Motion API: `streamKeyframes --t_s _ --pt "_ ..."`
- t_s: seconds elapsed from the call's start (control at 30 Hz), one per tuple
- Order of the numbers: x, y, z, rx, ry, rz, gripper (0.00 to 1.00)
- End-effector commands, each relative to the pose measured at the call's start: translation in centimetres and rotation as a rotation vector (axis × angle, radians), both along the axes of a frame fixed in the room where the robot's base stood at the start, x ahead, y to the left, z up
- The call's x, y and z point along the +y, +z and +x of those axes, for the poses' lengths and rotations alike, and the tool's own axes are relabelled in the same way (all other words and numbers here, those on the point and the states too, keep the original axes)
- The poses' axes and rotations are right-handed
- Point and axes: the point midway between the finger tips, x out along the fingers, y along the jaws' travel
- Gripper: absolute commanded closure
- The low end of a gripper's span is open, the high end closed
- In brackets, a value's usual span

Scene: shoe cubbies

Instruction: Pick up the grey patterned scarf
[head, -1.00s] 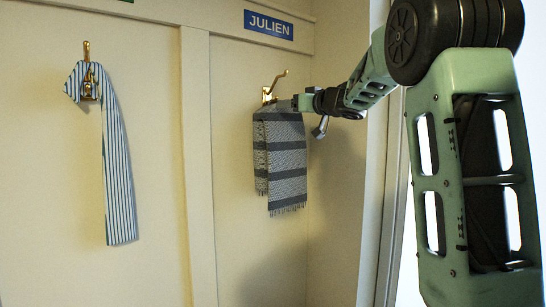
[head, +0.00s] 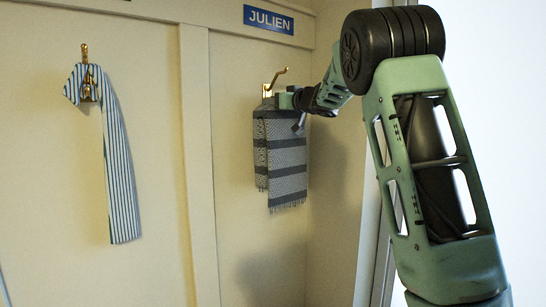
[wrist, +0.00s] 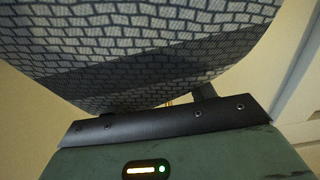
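The grey patterned scarf (head: 280,155) hangs folded from the gold hook (head: 274,80) under the blue JULIEN sign, with dark bands and a fringed lower edge. My gripper (head: 281,101) is at the scarf's top, just below the hook, reaching in from the right. In the wrist view the scarf (wrist: 150,45) fills the upper part, with its brick-like pattern very close to my gripper. A dark finger part (wrist: 204,91) shows at the right there. The fingertips are hidden by the scarf, so I cannot tell whether they are closed on it.
A blue-and-white striped scarf (head: 119,170) hangs on another gold hook (head: 85,55) at the left. A vertical cream divider (head: 198,170) separates the two bays. The JULIEN sign (head: 269,20) is above the right hook. The wall below the grey scarf is clear.

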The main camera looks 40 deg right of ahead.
Motion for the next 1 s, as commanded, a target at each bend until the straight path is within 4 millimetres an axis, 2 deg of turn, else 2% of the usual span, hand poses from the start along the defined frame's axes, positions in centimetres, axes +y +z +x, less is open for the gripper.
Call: streamKeyframes --t_s 0.03,0.17,0.47,0.67,0.87,1.0 --pt "0.0 0.0 0.0 0.000 0.000 0.000 0.61" --pt "0.0 0.0 0.0 0.000 0.000 0.000 0.97" --pt "0.0 0.3 0.0 -0.001 0.001 -0.001 0.98" --pt "0.0 1.7 -0.2 -0.003 -0.001 -0.001 0.98" --pt "0.2 1.4 -4.3 -0.004 0.000 0.001 0.98" --pt "0.4 1.4 -8.3 -0.005 -0.002 0.001 0.98"
